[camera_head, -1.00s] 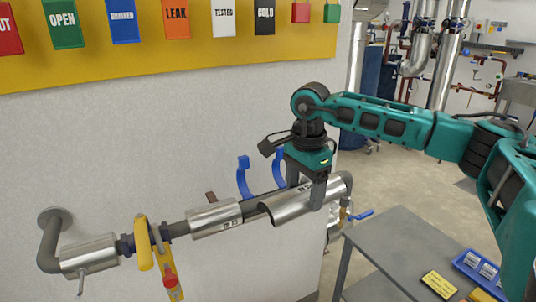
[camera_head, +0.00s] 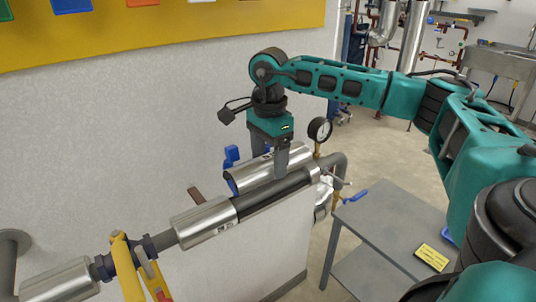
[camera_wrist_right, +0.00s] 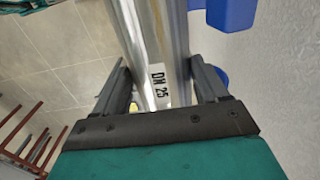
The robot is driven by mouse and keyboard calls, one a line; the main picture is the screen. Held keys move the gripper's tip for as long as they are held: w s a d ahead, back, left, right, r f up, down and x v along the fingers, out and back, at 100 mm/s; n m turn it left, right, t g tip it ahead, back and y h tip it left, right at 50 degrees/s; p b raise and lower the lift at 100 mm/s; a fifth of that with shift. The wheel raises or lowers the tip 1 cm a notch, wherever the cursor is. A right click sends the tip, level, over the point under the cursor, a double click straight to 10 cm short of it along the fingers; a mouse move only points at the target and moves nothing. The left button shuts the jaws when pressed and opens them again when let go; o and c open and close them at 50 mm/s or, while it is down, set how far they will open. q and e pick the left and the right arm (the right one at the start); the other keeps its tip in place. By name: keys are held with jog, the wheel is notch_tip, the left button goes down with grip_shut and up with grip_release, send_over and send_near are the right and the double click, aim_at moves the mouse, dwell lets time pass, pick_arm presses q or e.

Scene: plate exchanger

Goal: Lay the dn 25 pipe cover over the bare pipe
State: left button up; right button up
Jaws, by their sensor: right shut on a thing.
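The DN 25 pipe cover (camera_head: 240,176) is a shiny silver half-shell. My right gripper (camera_head: 270,160) is shut on it from above, with a finger on each side. In the right wrist view the cover (camera_wrist_right: 158,40) lies between the fingers of the gripper (camera_wrist_right: 160,85), its DN 25 label facing the camera. In the head view the cover appears behind and slightly above the dark bare pipe (camera_head: 275,193), on the wall side and roughly in line with it. Whether it touches the pipe I cannot tell. My left gripper is not in view.
A silver-clad section (camera_head: 203,223) adjoins the bare pipe at left, with a yellow-handled valve (camera_head: 124,262) beyond. Blue hooks (camera_head: 231,155) are on the wall by the cover. A pressure gauge (camera_head: 320,130) stands right of the gripper. A grey table (camera_head: 390,225) is at right.

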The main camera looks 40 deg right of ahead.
aim_at(269, 185)
jog(key=shift+f+b, duration=0.7)
jog(key=shift+f, duration=0.3)
jog(key=shift+f+b, duration=0.65)
jog(key=shift+f, duration=0.35)
jog(key=shift+f+b, duration=0.4)
jog(key=shift+f, duration=0.25)
jog(key=shift+f, duration=0.45)
jog(key=o, duration=1.1)
